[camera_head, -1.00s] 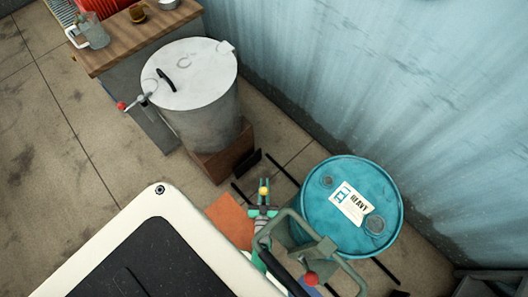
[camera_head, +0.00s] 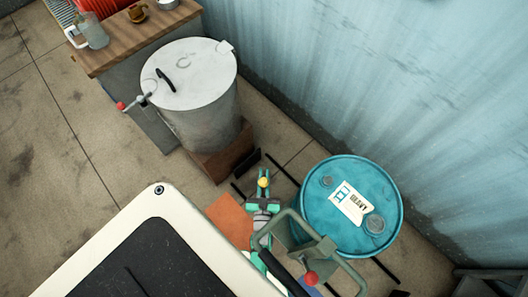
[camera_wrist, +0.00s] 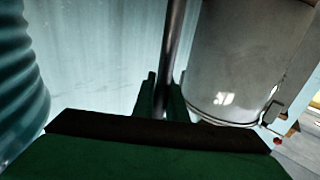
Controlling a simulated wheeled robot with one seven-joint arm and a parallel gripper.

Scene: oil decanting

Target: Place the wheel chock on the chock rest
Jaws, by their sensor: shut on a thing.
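My gripper (camera_head: 263,186) is green, left of the blue drum in the head view. A yellow ball knob (camera_head: 263,182) shows at its jaws. In the wrist view, a grey rod (camera_wrist: 172,40) runs from between my fingers (camera_wrist: 164,98), which are shut on it. The rod's far end is out of frame, so whether it carries the wheel chock cannot be told. No chock shape is clear under my gripper. A small black upright piece (camera_head: 247,163) stands on the floor ahead of my gripper; I cannot tell whether it belongs to the chock rest.
A blue drum (camera_head: 345,195) stands right of my gripper, with black bars around its base. A grey lidded tank (camera_head: 205,110) on a brown base stands ahead left. An orange floor patch (camera_head: 228,212) lies to the left. A grey-green frame with a red knob (camera_head: 310,278) is close by.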

